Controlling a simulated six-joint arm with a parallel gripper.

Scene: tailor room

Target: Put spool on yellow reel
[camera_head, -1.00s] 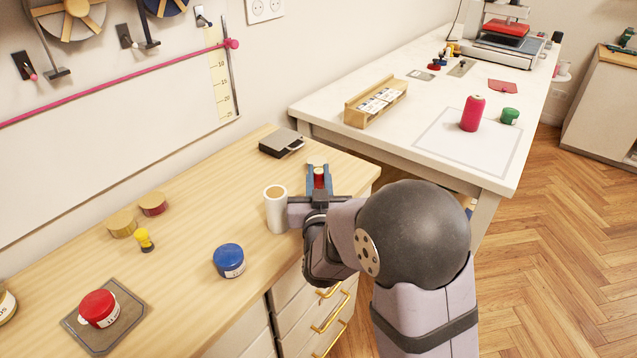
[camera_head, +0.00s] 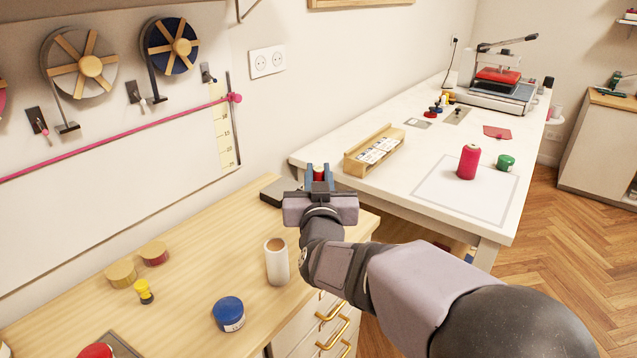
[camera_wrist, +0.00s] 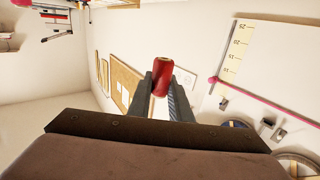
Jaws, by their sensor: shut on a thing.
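My gripper (camera_head: 319,178) is shut on a small red spool and is raised above the far right part of the wooden counter. The red spool (camera_wrist: 162,76) stands out between the two fingertips in the wrist view; in the head view only a little of it shows between the blue-grey fingers. Reels with tan wooden spokes hang on the wall at upper left: a pale one (camera_head: 56,80), a dark blue one (camera_head: 158,60), and a pink one (camera_head: 2,97) cut off by the left edge. I cannot make out a clearly yellow reel.
A white cylinder (camera_head: 277,265), a blue-lidded tin (camera_head: 229,314), and a small yellow spool (camera_head: 145,292) stand on the counter (camera_head: 190,260). A dark box (camera_head: 272,188) lies behind my gripper. A pink rod (camera_head: 110,142) crosses the wall below the reels.

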